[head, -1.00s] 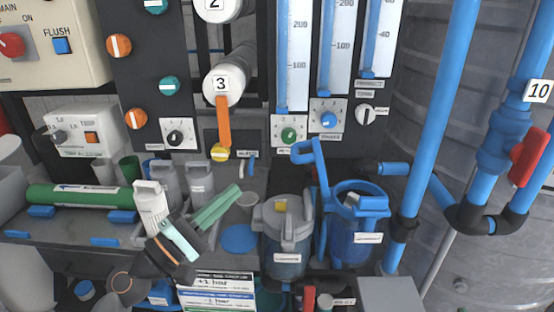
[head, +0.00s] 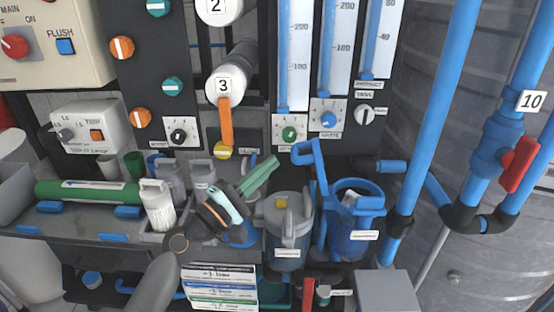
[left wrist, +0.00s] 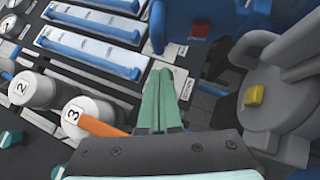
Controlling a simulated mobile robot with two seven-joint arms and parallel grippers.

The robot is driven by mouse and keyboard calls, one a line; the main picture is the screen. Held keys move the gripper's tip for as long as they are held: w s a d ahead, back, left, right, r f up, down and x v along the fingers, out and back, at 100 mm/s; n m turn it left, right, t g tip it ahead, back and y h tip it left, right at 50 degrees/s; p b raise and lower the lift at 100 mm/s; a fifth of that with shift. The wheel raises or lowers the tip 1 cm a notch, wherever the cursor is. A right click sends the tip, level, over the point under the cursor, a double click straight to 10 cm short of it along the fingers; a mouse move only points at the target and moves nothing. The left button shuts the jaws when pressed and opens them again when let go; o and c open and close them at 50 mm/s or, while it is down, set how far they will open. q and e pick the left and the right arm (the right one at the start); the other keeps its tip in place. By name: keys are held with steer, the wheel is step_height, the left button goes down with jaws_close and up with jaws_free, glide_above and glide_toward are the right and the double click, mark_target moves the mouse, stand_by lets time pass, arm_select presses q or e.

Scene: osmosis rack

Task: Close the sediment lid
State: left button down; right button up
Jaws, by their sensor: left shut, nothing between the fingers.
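My left gripper (head: 264,172) has teal fingers, shut and empty; they also show in the left wrist view (left wrist: 160,80). Its fingertips are above and left of a grey housing with a grey lid (head: 290,205) and yellow button; no contact is clear. In the left wrist view this grey lid (left wrist: 275,95) is right of the fingers. Right of it stands a blue housing (head: 352,235), its top open with a pale part inside. A blue lid (head: 310,155) appears raised upright at its left. The labels are too small to read, so I cannot tell which lid is sediment. My right gripper is out of view.
Gauges and knobs fill the panel behind. A thick blue pipe (head: 430,110) stands right of the blue housing. A grey box (head: 388,295) is at front.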

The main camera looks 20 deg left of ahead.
arm_select(q)
steer(key=shift+w+d+r+p, duration=0.15)
steer(key=shift+d+r+p, duration=0.15)
steer(key=shift+d, duration=0.25)
steer(key=shift+w+d+r+p, duration=0.15)
steer(key=shift+d+r+p, duration=0.15)
steer(key=shift+d, duration=0.25)
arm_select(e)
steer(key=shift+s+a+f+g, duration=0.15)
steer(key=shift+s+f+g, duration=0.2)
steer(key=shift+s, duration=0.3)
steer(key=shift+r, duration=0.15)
